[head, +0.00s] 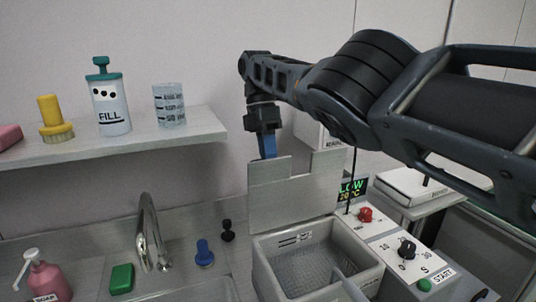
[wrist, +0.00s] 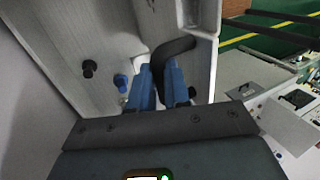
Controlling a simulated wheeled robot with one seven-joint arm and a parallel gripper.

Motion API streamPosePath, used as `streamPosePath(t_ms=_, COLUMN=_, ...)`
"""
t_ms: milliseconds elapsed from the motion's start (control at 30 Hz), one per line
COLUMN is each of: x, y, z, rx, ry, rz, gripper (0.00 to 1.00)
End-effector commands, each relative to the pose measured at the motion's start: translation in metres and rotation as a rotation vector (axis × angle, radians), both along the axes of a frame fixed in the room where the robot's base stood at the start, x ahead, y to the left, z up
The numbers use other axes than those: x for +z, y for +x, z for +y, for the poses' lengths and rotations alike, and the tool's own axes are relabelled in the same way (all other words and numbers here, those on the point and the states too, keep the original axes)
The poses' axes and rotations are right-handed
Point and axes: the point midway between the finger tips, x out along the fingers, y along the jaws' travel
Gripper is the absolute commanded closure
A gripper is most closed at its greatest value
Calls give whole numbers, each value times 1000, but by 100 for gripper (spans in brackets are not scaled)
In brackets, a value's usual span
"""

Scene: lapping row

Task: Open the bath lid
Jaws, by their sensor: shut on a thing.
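The bath lid (head: 290,205) is a grey plate with a notched top edge, standing about upright along one edge of the open bath. The bath (head: 325,265) shows a mesh-like inside below it. My gripper (head: 267,147) is at the top of the lid, its blue fingertips partly hidden behind the plate. In the wrist view my two blue fingers (wrist: 159,88) are closed around a black curved handle (wrist: 174,48). The lid (wrist: 203,50) shows there as a light edge beside the handle.
A control panel (head: 405,245) with red and black knobs and a START button is right of the bath. A display (head: 352,188) reads LOW. A tap (head: 148,232) and blue and black knobs stand on the counter.

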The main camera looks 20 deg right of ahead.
Motion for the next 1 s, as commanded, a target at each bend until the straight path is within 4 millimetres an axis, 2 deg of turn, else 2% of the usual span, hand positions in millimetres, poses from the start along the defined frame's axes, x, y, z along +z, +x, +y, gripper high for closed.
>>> streamPosePath(t_ms=33, x=-8, y=-2, z=-1, rx=-4, ry=1, rz=11, gripper=100)
streamPosePath(t_ms=267, x=-8, y=-2, z=-1, rx=-4, ry=1, rz=10, gripper=100)
streamPosePath(t_ms=300, x=-8, y=-2, z=-1, rx=-4, ry=1, rz=10, gripper=80)
streamPosePath(t_ms=533, x=-4, y=-1, z=-1, rx=-2, ry=0, rz=5, gripper=58)
streamPosePath(t_ms=800, x=-1, y=-1, z=0, rx=-1, ry=1, rz=3, gripper=58)
streamPosePath(t_ms=1000, x=16, y=0, z=9, rx=0, ry=1, rz=3, gripper=58)
